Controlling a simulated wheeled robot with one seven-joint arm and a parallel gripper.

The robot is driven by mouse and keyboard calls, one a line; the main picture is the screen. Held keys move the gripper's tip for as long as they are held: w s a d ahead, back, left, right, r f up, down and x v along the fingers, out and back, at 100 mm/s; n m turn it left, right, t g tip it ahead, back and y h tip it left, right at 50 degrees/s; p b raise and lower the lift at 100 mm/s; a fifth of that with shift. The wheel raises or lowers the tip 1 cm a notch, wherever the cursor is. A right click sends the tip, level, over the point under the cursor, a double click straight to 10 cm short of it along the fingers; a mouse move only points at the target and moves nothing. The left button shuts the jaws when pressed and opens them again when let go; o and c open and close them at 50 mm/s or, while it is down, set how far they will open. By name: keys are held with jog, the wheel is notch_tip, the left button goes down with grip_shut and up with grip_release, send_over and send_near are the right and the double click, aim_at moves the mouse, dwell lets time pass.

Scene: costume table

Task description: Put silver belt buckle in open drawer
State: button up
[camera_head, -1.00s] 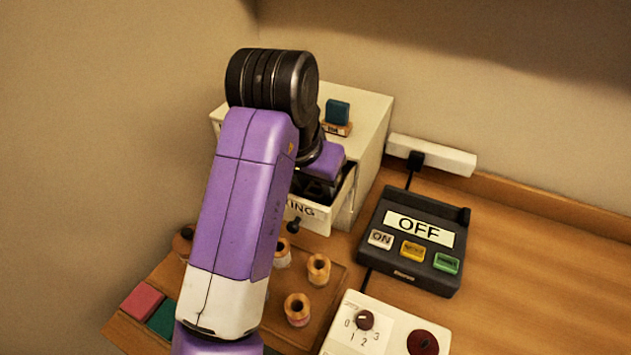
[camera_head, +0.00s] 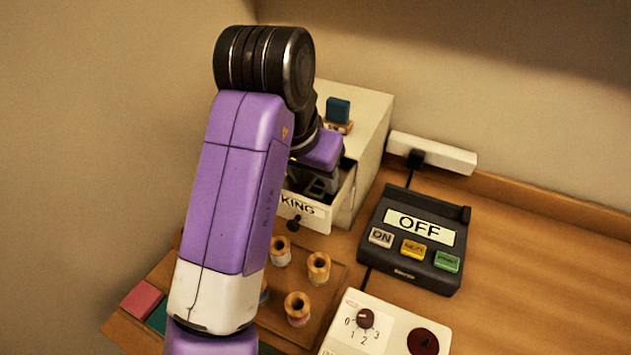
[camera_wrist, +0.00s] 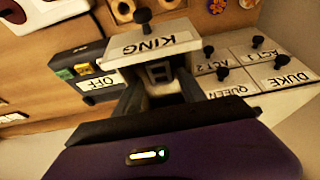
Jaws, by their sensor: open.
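The open drawer (camera_head: 303,213), labelled KING, sticks out of the front of a cream cabinet; its label and dark knob also show in the wrist view (camera_wrist: 155,46). The silver belt buckle (camera_wrist: 161,72) appears as a small grey frame with a crossbar inside this drawer, behind its front panel. My gripper (camera_wrist: 160,86) is open above the drawer, with one finger on each side of the buckle and gaps visible between. In the head view my arm hides much of the drawer and the fingers are hard to make out.
The cream cabinet (camera_head: 368,128) has other shut drawers, labelled QUEEN, DUKE and ACT, and a teal stamp-like block (camera_head: 338,110) on top. A black box marked OFF (camera_head: 412,240) stands to its right. Thread spools (camera_head: 318,268) stand on a wooden board in front.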

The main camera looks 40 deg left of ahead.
jog(key=v, duration=0.9)
jog(key=shift+s+r+p, duration=0.2)
jog(key=shift+r+p, duration=0.05)
jog(key=shift+p, duration=0.15)
